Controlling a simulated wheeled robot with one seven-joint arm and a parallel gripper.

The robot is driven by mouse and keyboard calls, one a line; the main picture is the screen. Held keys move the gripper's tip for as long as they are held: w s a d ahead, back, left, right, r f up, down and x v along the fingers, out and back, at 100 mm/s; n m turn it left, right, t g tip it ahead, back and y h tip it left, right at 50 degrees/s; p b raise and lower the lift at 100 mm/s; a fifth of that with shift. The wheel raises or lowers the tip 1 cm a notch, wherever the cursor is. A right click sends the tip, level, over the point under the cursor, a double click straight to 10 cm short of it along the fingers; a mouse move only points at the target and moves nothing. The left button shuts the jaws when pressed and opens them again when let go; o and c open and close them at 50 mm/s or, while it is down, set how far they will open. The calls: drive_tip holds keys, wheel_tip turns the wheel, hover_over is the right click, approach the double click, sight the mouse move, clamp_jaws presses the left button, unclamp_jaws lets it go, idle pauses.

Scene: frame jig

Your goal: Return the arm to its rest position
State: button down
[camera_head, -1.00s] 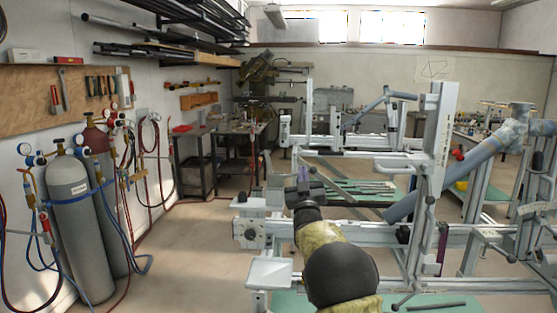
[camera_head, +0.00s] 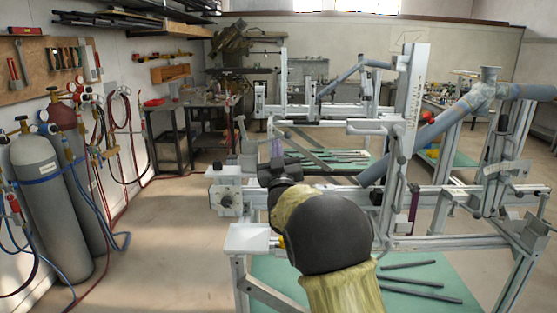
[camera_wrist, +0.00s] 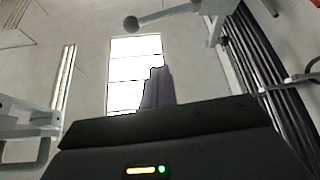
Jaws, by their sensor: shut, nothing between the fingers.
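My gripper (camera_head: 277,149) is seen small in the head view, beyond the black rounded joint and yellow-green sleeve of my arm. It points up, in front of the grey frame jig (camera_head: 415,110). In the wrist view my gripper (camera_wrist: 157,88) shows its dark fingers closed together, with nothing between them. They stand against a bright window or light panel and a pale surface. My arm hides part of the jig's near rail. I cannot tell the exact gap between my arm and the rail.
A slanted blue-grey tube (camera_head: 425,136) crosses the jig at right. Gas cylinders (camera_head: 50,215) stand at far left. The floor (camera_head: 165,225) between cylinders and jig is clear.

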drive_tip(key=shift+v, duration=1.05)
